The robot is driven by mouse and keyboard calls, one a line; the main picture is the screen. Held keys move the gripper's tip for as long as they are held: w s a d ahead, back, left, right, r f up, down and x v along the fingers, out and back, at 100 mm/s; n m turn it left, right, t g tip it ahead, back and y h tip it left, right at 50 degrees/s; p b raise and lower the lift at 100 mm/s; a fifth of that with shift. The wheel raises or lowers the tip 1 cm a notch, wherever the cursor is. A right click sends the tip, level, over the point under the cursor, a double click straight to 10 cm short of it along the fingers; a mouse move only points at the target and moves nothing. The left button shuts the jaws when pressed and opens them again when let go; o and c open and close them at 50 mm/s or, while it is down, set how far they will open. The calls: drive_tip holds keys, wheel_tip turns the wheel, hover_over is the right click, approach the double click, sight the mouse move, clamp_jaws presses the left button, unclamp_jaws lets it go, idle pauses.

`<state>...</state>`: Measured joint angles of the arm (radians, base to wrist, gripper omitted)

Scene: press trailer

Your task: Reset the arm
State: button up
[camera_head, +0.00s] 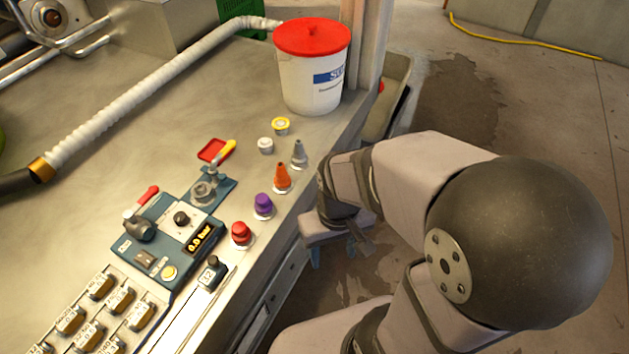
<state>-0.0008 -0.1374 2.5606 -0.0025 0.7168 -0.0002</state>
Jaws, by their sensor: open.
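My arm (440,180) reaches in from the lower right, with a dark round elbow joint and pale links. It is folded beside the right edge of the metal worktop (130,130). My gripper (338,252) points downward just off that edge, beside the drawer front. Its fingers look apart and nothing shows between them. The fingertips are small and partly dark against the floor.
A white bucket with a red lid (313,70) stands at the worktop's far corner beside a post (367,40). Floor (540,110) to the right is open.

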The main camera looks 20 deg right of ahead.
wheel_tip(320, 180, up, 18)
drive_tip(key=p, duration=1.7)
drive_tip(key=shift+f, duration=0.1)
